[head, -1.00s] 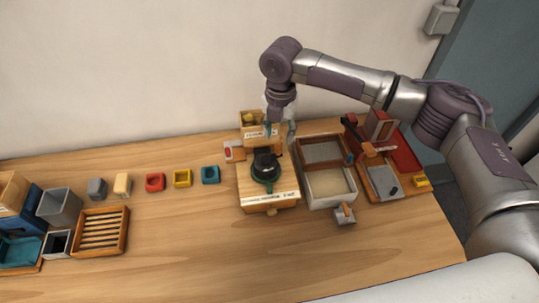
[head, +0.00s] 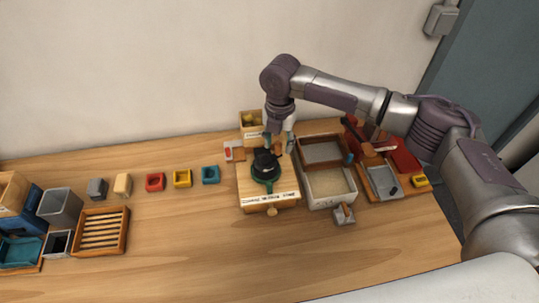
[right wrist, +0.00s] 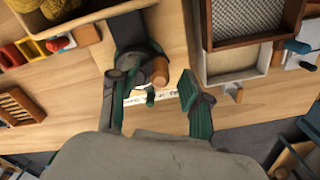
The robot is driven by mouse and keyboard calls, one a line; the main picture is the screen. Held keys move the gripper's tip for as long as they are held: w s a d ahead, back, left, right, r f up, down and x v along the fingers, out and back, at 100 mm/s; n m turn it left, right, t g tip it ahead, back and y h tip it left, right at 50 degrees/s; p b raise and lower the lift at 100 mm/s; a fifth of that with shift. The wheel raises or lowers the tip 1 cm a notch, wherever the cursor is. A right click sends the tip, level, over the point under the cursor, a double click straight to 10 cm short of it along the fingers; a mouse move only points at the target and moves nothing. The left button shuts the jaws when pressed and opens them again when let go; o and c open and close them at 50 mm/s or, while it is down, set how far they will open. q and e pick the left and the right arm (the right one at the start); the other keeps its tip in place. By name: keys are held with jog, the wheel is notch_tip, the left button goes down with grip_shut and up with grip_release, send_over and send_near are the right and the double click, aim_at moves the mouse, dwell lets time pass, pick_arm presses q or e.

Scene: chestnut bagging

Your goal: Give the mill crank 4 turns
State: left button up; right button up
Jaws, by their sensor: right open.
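The mill is a wooden box (head: 247,193) with a dark green and black round top (head: 264,170), near the middle of the table in the head view. In the right wrist view, its dark crank (right wrist: 140,52) ends in a brown wooden knob (right wrist: 158,72). My right gripper (head: 279,143) points down at the back of the mill, and its fingers are open. The height of the fingers against the knob is hard to tell. My left gripper is not in view.
A wooden box with yellowish contents (head: 251,127) stands behind the mill. Sieve trays (head: 329,205) stand close on its right, then a red tray (head: 405,160). Small coloured blocks (head: 182,178) and a slatted rack (head: 101,250) lie left. The front table is clear.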

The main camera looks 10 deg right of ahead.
jog(key=shift+f, duration=0.15)
jog(key=shift+f, duration=0.8)
